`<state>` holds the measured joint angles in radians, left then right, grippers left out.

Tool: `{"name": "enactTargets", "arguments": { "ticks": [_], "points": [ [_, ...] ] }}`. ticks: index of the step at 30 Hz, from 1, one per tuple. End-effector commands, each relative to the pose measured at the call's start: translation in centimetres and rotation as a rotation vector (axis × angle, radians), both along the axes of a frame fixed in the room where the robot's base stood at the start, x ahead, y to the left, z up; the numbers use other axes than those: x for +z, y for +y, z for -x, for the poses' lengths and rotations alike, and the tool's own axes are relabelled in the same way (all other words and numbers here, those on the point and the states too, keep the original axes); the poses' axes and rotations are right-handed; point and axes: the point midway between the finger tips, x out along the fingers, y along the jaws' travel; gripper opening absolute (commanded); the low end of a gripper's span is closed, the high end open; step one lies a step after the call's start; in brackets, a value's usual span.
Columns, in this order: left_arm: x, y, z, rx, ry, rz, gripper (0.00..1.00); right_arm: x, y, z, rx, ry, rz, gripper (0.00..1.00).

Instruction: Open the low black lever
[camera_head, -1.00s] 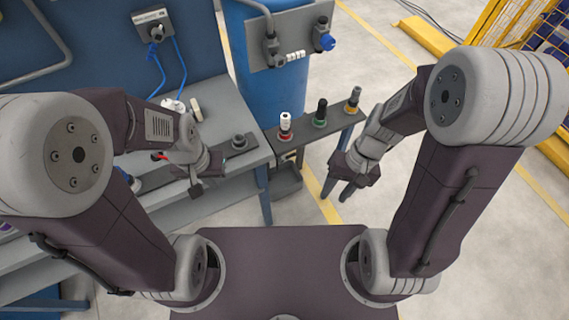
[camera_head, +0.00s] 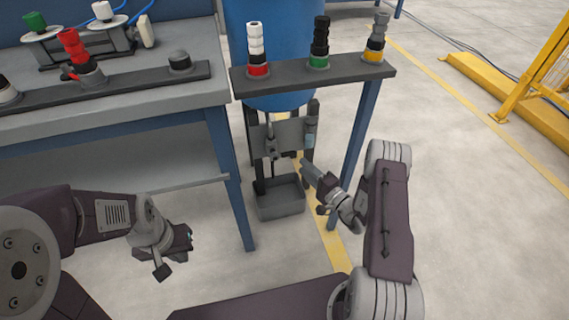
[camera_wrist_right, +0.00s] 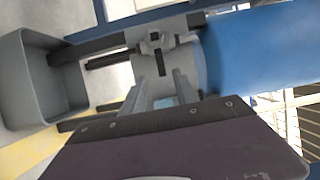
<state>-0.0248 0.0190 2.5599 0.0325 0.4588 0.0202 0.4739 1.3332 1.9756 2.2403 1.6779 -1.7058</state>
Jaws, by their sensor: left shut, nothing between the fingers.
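A low grey valve plate (camera_head: 291,136) is mounted under the blue tank, above a grey tray. A grey valve with a pipe (camera_head: 271,138) is on its left part. A short dark piece, which looks like the black lever (camera_wrist_right: 161,62), shows in the right wrist view at the grey valve, just ahead of the fingers. My right gripper (camera_head: 313,187) is to the right of the tray and below the plate. Its fingers (camera_wrist_right: 160,95) are apart with nothing clearly between them; contact with the lever cannot be told. My left gripper (camera_head: 174,256) is shut and empty, low beside the workbench.
The grey tray (camera_head: 281,197) stands on the floor under the plate. A dark shelf (camera_head: 290,80) carries red, green and yellow-based posts above, on a blue leg (camera_head: 360,135). The workbench (camera_head: 120,115) stands left.

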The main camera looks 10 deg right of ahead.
Motion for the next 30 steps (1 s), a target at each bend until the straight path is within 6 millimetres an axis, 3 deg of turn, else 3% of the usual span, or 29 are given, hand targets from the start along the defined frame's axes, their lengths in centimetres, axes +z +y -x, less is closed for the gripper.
{"name": "enactTargets", "arguments": {
  "ticks": [4, 15, 26, 30],
  "points": [
    [-0.9, 0.0, 0.0, 0.000, -0.001, 0.000, 0.00, -0.2, 0.7, -1.1, 0.008, 0.001, 0.001, 0.35],
    [-4.9, 0.0, 0.0, 0.000, 0.000, 0.000, 0.00, -0.2, 3.6, -7.4, 0.008, 0.000, 0.000, 0.35],
    [-5.0, 0.0, 0.0, 0.000, 0.000, 0.000, 0.00, 0.2, 3.9, -8.2, 0.006, 0.004, -0.002, 0.35],
    [-5.0, 0.0, 0.0, 0.000, 0.000, 0.000, 0.00, 0.2, 3.9, -8.2, 0.007, 0.004, -0.002, 0.00]
  ]
}}
